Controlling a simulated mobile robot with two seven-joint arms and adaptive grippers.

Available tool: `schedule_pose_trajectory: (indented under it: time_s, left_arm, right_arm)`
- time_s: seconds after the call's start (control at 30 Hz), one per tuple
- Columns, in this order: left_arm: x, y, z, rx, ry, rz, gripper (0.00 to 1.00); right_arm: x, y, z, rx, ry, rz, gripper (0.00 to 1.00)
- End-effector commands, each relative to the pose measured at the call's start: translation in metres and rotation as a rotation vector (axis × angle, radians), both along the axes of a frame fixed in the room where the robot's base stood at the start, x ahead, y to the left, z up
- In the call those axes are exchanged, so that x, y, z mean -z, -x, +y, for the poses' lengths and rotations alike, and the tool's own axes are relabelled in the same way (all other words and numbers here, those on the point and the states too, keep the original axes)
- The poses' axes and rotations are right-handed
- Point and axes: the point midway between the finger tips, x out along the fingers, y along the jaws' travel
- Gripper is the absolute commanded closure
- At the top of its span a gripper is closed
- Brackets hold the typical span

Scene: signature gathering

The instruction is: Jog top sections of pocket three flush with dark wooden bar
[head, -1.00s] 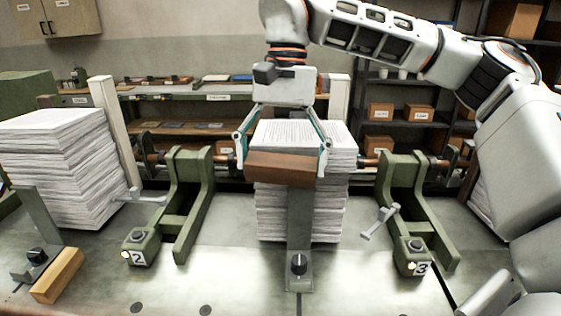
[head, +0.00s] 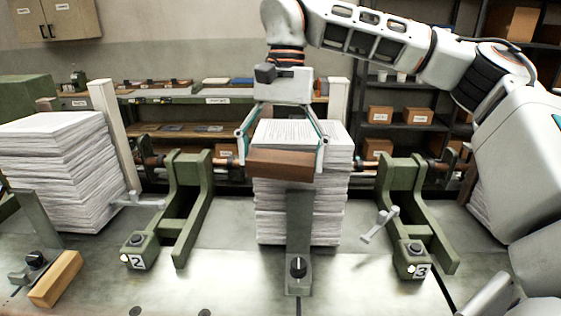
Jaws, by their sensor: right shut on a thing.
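The stack of paper sections in the middle pocket (head: 298,215) stands between the green frames marked 2 and 3. Its top sheet carries print, and its upper sections sit unevenly against the lower ones. My right gripper (head: 281,165) comes down from above and is shut on the dark wooden bar (head: 279,165). The bar is level, across the near side of the stack's top sections. It looks against or very close to the paper; contact cannot be told. It hides part of the stack's front. My left gripper is not in view.
A green frame labelled 2 (head: 190,200) stands left of the stack, and one labelled 3 (head: 405,195) stands right. A grey-green upright with a black knob (head: 298,268) stands before the stack. Another paper stack (head: 65,175) is at left. A light wooden block (head: 55,279) lies front left.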

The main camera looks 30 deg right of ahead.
Motion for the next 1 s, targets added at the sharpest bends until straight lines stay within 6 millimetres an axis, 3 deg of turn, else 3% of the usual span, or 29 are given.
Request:
schedule_pose_trajectory:
  time_s: [0.23,1.0]
  left_arm:
    - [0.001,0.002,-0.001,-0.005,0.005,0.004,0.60]
    - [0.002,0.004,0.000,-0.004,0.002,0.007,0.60]
  right_arm:
    - [-0.002,-0.001,0.000,-0.001,0.000,-0.004,0.32]
    - [-0.019,0.044,0.027,-0.002,0.000,-0.002,0.32]
